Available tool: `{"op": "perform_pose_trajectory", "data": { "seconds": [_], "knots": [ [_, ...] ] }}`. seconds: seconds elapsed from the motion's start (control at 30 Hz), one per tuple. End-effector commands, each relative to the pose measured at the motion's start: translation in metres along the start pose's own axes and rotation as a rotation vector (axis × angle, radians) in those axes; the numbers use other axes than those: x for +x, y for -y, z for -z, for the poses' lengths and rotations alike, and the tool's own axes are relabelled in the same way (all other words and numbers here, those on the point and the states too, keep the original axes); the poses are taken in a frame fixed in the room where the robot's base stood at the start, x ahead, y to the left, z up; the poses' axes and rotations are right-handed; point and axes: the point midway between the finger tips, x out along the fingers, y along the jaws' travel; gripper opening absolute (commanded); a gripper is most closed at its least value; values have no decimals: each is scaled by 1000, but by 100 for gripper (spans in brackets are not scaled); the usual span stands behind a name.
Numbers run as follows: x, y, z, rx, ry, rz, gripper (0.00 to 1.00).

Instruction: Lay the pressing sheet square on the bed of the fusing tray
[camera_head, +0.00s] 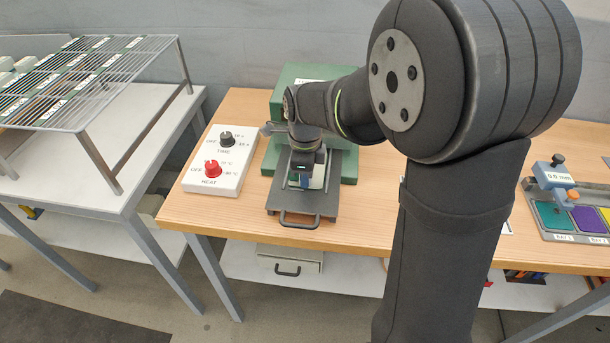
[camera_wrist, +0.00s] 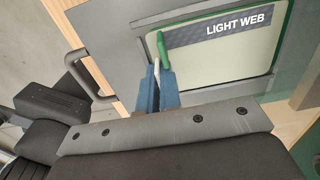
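The pressing sheet, a pale panel with a green edge and a dark "LIGHT WEB" strip, fills the upper right of the wrist view (camera_wrist: 225,65). It also shows as a small pale patch beside my gripper in the head view (camera_head: 319,177). The grey fusing tray (camera_head: 290,206) extends from the green press, and the sheet is over its bed. I cannot tell whether the sheet rests flat. My gripper (camera_wrist: 158,84) points down at the sheet's handle-side edge, its blue fingers close together around the green upright tab.
The green press (camera_head: 300,76) stands behind the tray. The tray's handle (camera_head: 299,222) faces the bench front. A white control box (camera_head: 221,160) with two knobs is close on the left. A wire rack (camera_head: 90,80) stands further left; a color-pad holder (camera_head: 570,205) is far right.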

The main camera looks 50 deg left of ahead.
Motion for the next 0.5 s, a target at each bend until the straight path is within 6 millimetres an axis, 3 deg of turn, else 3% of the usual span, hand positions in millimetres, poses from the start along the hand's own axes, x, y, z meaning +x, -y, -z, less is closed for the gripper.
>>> {"op": "perform_pose_trajectory", "data": {
  "seconds": [0.13, 0.3, 0.5],
  "knots": [
    [1, -1, 0, 0, -1, -3, 0],
    [2, -1, 0, 0, -1, -3, 29],
    [2, -1, 0, 0, -2, -4, 29]
  ]
}}
